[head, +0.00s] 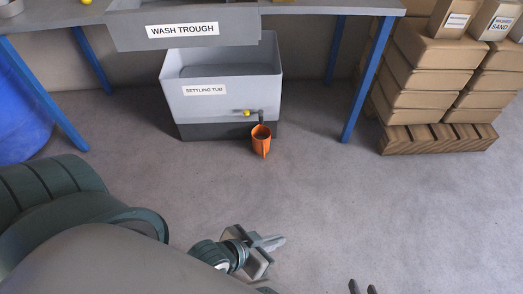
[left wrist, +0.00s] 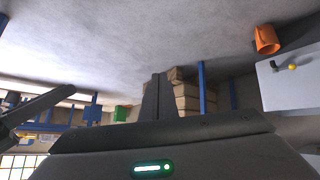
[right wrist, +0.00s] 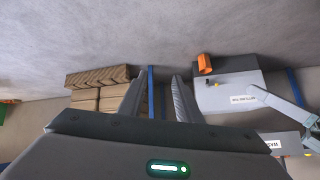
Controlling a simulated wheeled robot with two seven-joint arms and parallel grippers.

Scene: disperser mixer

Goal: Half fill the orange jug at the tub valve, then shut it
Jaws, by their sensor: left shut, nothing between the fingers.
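The orange jug (head: 261,142) stands upright on the floor at the front of the grey settling tub (head: 215,98), just below its dark spout (head: 261,117). Its inside looks dark; I cannot tell its level. The yellow valve knob (head: 246,113) is left of the spout. The jug also shows in the left wrist view (left wrist: 267,40) and right wrist view (right wrist: 204,64), both upside down. My left gripper (head: 275,243) is shut and empty, well in front of the jug. My right gripper (head: 362,287) is open and empty at the bottom edge. Both are apart from jug and valve.
The wash trough (head: 230,30) hangs over the tub, in a table with blue legs (head: 367,80). Stacked boxes (head: 425,75) stand on a wooden pallet (head: 437,140) at right. A blue barrel (head: 22,115) is at left. The floor before the jug is clear.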

